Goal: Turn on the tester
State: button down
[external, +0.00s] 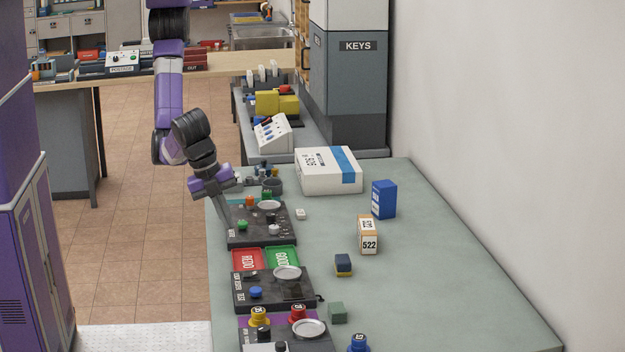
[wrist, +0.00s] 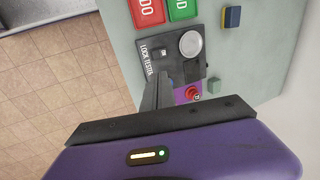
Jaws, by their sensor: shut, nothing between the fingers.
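The lock tester is a dark panel (external: 270,301) with a blue button (external: 256,292), a small switch at its upper left and a round silver plate (external: 287,272). In the wrist view the tester (wrist: 185,68) shows its label, the small switch (wrist: 163,52) and the silver plate (wrist: 191,43). The blue button cannot be seen there; my fingers cover the panel's lower left. My gripper (external: 225,213) is shut and empty, pointing down near the table's left edge. In the wrist view its fingertips (wrist: 163,78) appear over the tester's lower-left part, apparently above it.
Red (external: 248,259) and green (external: 282,257) trays lie beyond the tester, with another dark panel (external: 262,236) farther back. A purple panel with yellow and red (external: 297,312) knobs is nearer. A green block (external: 337,313) and sponge (external: 343,265) are to the right. The right table side is mostly clear.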

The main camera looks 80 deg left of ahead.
aim_at(256, 272)
jog(key=shift+w+a+r, duration=0.1)
jog(key=shift+w+a, duration=0.15)
jog(key=shift+w, duration=0.4)
jog(key=b+x, duration=0.7)
jog(key=x, duration=0.5)
jog(key=shift+w+a+f, duration=0.15)
jog(key=shift+f, duration=0.15)
jog(key=shift+w+f, duration=0.25)
jog(key=shift+f, duration=0.4)
jog(key=shift+w+p, duration=0.2)
jog(key=shift+p, duration=0.15)
jog(key=shift+s+f, duration=0.1)
jog(key=shift+s, duration=0.1)
